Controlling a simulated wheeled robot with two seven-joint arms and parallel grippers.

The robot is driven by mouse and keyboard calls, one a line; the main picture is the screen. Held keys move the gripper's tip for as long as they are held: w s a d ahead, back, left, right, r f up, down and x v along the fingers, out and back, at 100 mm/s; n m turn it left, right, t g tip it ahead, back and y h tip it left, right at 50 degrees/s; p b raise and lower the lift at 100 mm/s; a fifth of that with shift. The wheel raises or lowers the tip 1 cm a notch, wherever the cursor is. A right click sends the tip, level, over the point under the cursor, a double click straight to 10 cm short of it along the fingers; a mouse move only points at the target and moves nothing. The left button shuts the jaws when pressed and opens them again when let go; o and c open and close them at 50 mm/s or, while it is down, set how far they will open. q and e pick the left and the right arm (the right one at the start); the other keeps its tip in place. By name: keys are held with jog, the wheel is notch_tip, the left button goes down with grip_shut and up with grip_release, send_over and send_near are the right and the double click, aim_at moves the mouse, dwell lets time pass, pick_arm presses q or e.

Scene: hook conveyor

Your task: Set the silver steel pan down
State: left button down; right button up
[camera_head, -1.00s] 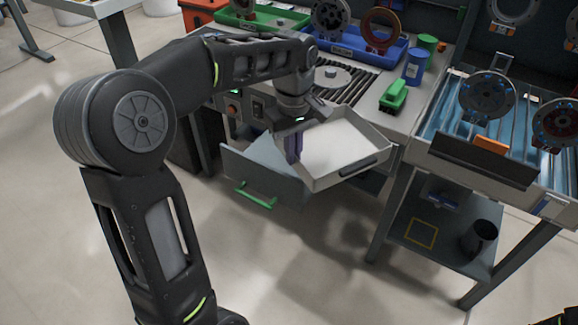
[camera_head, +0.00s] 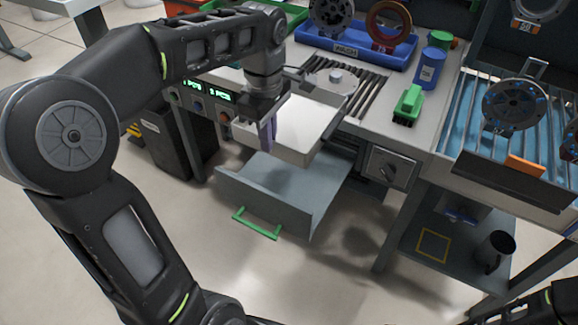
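The silver steel pan (camera_head: 302,155) is a pale, shallow rectangular tray in front of the bench, above the rear of an open grey drawer (camera_head: 262,200). My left gripper (camera_head: 268,132) points down at the pan's left side, its purple fingers shut on the wall there. The gripper and wrist hide the pan's left rear corner. I cannot tell whether the pan's underside touches anything. My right gripper is out of view; only part of my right arm shows at the lower right.
The drawer has a green handle (camera_head: 256,225). Behind the pan, the bench holds a round plate with a knob (camera_head: 330,80), rollers (camera_head: 367,92), a green brush (camera_head: 408,104), a blue can (camera_head: 429,70) and a blue bin (camera_head: 355,52). The conveyor (camera_head: 462,100) is at right.

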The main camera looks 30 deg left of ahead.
pick_arm(q)
jog(key=shift+d+r, duration=0.15)
jog(key=shift+f, duration=0.3)
jog(key=b, duration=0.2)
send_near(272, 190)
jog(key=s+d, duration=0.2)
jog(key=s, duration=0.1)
jog(key=shift+s+d+f, duration=0.1)
jog(key=shift+s+d, duration=0.05)
jog(key=shift+f+b, duration=0.3)
jog(key=shift+f, duration=1.95)
jog(key=shift+f, duration=0.1)
jog(key=c, duration=2.1)
grip_release()
jog(key=shift+f, duration=0.1)
jog(key=o, duration=0.5)
jog(key=shift+c, duration=0.2)
